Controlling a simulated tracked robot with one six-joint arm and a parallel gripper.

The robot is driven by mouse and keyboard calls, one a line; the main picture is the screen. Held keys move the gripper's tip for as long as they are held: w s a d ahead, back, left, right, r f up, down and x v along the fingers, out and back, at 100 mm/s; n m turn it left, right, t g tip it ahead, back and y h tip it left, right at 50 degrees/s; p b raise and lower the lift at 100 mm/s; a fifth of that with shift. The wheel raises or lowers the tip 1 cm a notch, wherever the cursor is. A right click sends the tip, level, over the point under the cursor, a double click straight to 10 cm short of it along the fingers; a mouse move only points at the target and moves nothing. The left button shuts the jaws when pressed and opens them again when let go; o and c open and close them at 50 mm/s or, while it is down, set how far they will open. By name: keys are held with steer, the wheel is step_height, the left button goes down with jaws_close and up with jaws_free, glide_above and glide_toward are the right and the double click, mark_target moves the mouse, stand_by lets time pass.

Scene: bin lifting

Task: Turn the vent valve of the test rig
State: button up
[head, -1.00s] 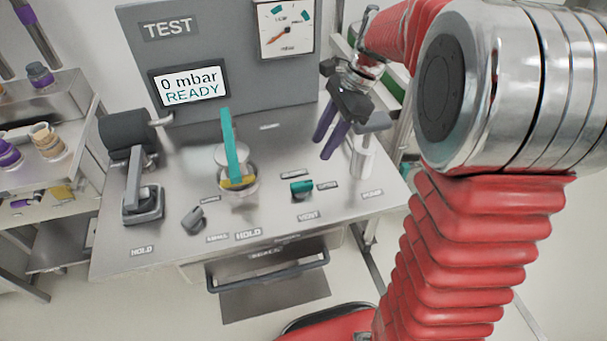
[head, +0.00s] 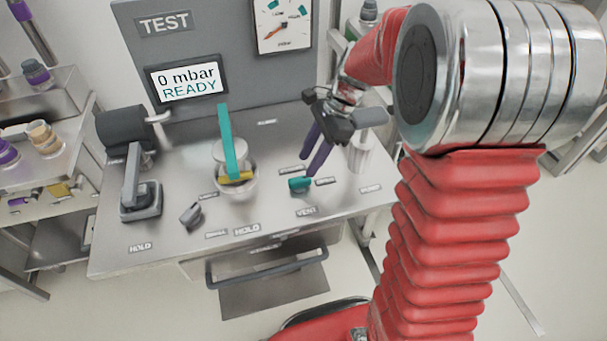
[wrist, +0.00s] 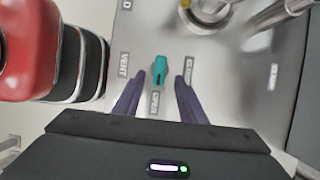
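The vent valve is a small teal knob (head: 300,184) on the steel bench top of the test rig (head: 180,225), behind a VENT label (head: 306,212). In the wrist view the teal knob (wrist: 160,68) lies ahead of my fingertips, between their lines, beside the VENT, OPEN and another label. My gripper (head: 308,160) has two purple fingers, spread apart with nothing between them. It hangs above and just behind the knob in the head view. The wrist view shows my gripper (wrist: 159,82) open around empty space. Contact with the knob is not visible.
A teal lever (head: 228,145) stands upright over a round chamber left of the knob. A silver cylinder (head: 361,155) stands close right of my gripper. The display (head: 187,82) reads 0 mbar READY.

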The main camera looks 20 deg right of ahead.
mark_target(300, 179)
steer(key=x, duration=0.6)
steer(key=shift+a+f, duration=0.15)
steer(key=shift+f, duration=0.05)
steer(key=shift+c, duration=0.3)
